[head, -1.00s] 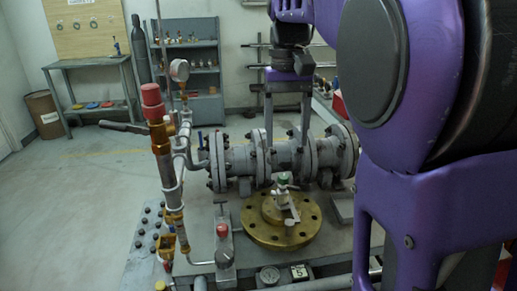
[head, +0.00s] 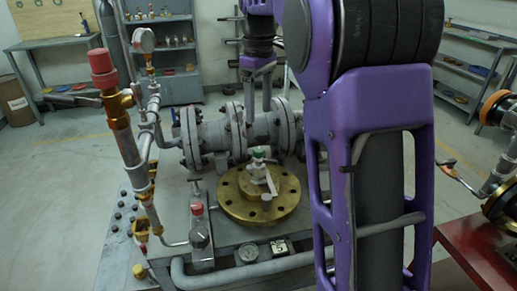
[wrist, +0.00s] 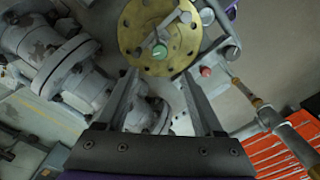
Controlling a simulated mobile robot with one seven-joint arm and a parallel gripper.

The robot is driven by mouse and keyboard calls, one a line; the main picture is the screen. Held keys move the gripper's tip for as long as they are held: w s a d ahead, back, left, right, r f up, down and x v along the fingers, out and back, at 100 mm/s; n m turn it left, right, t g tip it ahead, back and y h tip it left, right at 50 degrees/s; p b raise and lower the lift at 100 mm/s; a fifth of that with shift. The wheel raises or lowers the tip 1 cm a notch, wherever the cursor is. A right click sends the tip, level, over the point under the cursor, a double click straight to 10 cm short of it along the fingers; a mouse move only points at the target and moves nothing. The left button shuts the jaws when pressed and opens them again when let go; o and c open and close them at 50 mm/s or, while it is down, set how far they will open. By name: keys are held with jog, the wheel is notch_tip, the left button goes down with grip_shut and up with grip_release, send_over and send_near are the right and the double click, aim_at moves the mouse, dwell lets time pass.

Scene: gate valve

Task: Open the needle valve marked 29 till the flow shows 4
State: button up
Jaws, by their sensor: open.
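A small valve with a green cap (head: 259,153) stands on a round brass flange (head: 232,200). To its left is a valve with a red cap (head: 197,209) on a grey block. I cannot read a 29 on either. A round dial (head: 249,252) and a plate with a 5 (head: 279,246) sit at the bench's front; the dial's reading is too small to tell. In the wrist view my gripper (wrist: 159,73) is open and empty; its fingers point toward the green cap (wrist: 159,51), apart from it. The red cap (wrist: 206,71) lies right of the fingers there.
Flanged grey pipe (head: 215,130) runs behind the brass flange. A tall pipe with a red top (head: 103,68) and a gauge (head: 143,40) stand at the left. A red cabinet (head: 478,250) with pipework is at the right. My arm blocks the centre right.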

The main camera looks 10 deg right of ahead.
aim_at(259, 149)
notch_tip(259, 149, down, 11)
jog(key=shift+f+b, duration=0.1)
jog(key=shift+b, duration=1.1)
grip_shut()
